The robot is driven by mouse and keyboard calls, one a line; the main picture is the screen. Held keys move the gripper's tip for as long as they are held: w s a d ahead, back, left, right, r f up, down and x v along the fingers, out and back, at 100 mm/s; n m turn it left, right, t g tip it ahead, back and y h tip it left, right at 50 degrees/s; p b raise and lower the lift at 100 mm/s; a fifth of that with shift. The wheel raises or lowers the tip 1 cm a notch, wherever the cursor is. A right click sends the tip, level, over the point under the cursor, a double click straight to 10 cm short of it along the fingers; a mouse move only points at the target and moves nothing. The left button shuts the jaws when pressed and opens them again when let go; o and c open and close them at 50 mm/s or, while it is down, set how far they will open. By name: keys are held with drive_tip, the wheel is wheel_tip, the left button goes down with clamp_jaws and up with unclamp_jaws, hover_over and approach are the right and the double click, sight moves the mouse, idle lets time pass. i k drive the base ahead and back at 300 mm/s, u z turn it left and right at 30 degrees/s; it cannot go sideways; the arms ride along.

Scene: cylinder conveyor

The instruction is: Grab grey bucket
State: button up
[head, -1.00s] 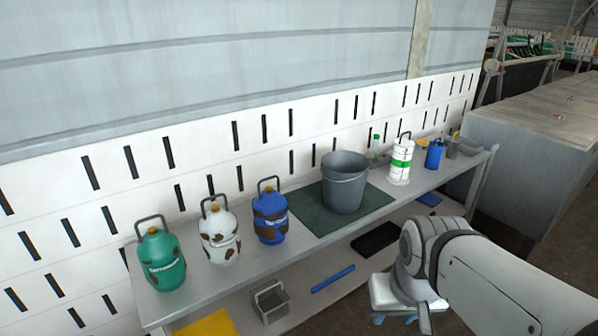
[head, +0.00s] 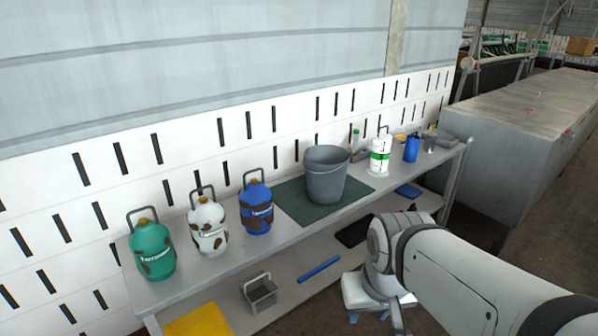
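The grey bucket (head: 325,178) stands upright on a dark green mat (head: 291,203) on the upper shelf of the grey bench (head: 205,265). Its open top faces up. My arm is at the lower right, in front of the bench and to the right of the bucket, apart from it. My gripper's fingers do not show clearly; the end of the arm runs down out of the bottom of the picture.
Left of the bucket stand a blue cylinder (head: 257,208), a white rusty cylinder (head: 208,232) and a green cylinder (head: 152,254). Right of it are a white-green canister (head: 380,158) and a blue container (head: 412,149). A grey box (head: 262,295) sits on the lower shelf.

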sight(326, 166)
drive_tip(key=k, duration=0.7)
drive_tip(key=z, duration=0.2)
drive_tip(key=i, duration=1.05)
drive_tip(key=z, duration=0.35)
drive_tip(key=i, duration=1.45)
drive_tip(key=u, duration=0.6)
drive_tip(key=i, duration=0.55)
drive_tip(key=z, duration=0.1)
